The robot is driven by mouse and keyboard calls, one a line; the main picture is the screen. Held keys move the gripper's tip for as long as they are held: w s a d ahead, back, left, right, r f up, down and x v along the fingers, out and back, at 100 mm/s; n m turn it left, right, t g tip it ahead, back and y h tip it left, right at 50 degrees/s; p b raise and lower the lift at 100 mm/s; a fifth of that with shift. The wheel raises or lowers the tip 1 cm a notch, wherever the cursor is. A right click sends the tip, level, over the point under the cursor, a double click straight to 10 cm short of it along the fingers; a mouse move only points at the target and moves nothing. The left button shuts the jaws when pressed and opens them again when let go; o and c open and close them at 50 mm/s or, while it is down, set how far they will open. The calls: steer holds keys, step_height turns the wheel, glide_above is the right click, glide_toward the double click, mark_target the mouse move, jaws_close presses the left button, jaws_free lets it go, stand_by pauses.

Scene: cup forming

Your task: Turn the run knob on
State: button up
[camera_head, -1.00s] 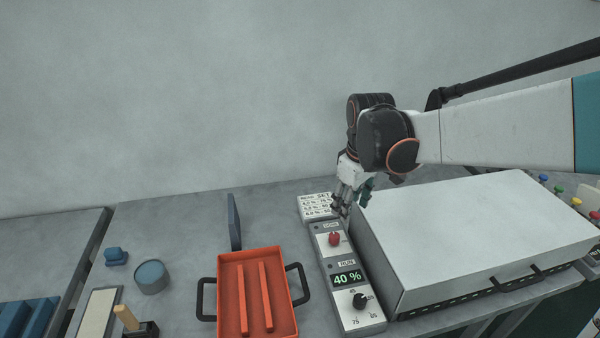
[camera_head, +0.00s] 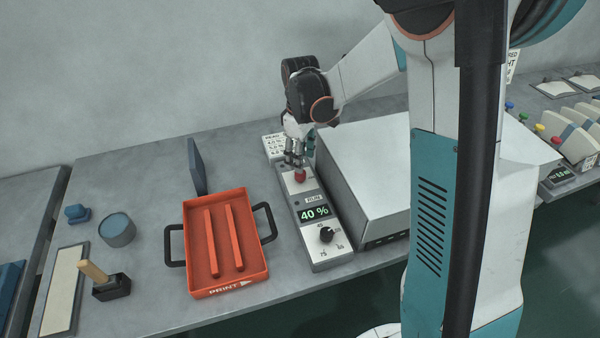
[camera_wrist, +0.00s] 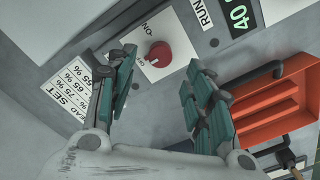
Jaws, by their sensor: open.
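The red run knob (camera_head: 299,176) sits on a white plate on the narrow grey control panel (camera_head: 312,240). In the wrist view the red knob (camera_wrist: 158,55) shows with ON and OFF printed beside it; its pale mark appears to face the OFF side. My gripper (camera_head: 296,152) is just above and behind the knob, pointing down. In the wrist view my gripper (camera_wrist: 162,60) is open, with one finger on each side of the knob's place in the picture. The fingers look apart from the knob; contact is not visible.
The panel's display (camera_head: 314,213) reads 40 %, with a black dial (camera_head: 326,234) below it. A white box (camera_head: 365,170) stands close on the right. An orange tray (camera_head: 193,250) with black handles is on the left. A card (camera_head: 274,146) stands behind the panel.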

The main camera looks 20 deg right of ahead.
mark_target(300, 176)
steer(key=shift+f+b, duration=0.8)
steer(key=shift+f, duration=2)
steer(key=shift+c, duration=0.4)
steer(key=c, duration=1)
